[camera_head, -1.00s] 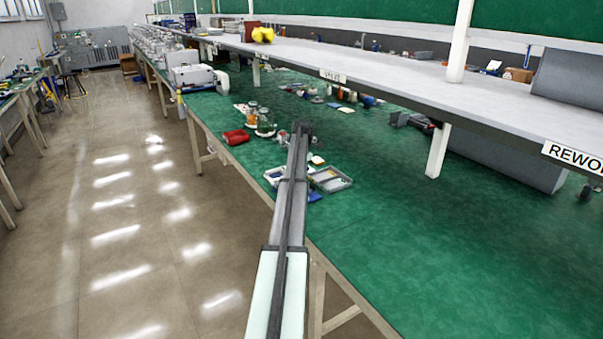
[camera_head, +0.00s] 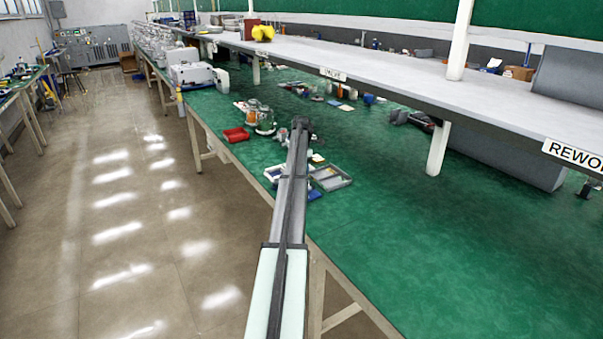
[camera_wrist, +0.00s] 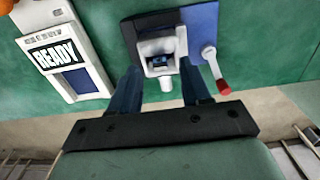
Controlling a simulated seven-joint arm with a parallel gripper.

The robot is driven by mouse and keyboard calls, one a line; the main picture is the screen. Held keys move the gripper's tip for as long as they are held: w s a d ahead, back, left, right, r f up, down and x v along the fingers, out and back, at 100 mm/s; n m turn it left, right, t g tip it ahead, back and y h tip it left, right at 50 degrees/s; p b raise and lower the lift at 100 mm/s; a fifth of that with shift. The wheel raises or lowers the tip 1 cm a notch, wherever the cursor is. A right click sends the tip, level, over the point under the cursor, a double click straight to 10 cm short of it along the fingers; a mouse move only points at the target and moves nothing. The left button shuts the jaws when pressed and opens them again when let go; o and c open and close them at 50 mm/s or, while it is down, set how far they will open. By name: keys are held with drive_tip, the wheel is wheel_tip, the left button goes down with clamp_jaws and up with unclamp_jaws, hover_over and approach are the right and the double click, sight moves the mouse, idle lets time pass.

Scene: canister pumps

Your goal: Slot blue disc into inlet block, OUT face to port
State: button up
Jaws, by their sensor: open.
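In the wrist view, a pale inlet block (camera_wrist: 152,47) with a square opening stands on a blue and dark base (camera_wrist: 203,25). A small blue piece (camera_wrist: 161,62) shows inside the opening. It may be the blue disc, but I cannot tell, and no OUT marking is legible. My gripper (camera_wrist: 160,68) is open, its two dark fingers apart on either side of the block's lower part. I cannot tell whether they touch it. In the head view my gripper end (camera_head: 302,125) is small above the green bench, its fingers unclear.
A lever with a red handle (camera_wrist: 223,87) lies right of the block. A white READY panel (camera_wrist: 62,58) is at left. In the head view, a red container (camera_head: 236,134), a jar pump (camera_head: 264,121) and a grey tray (camera_head: 332,178) surround the arm.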

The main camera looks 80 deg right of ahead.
wheel_tip(320, 180, up, 13)
drive_tip(key=shift+f, duration=0.15)
idle(0.7)
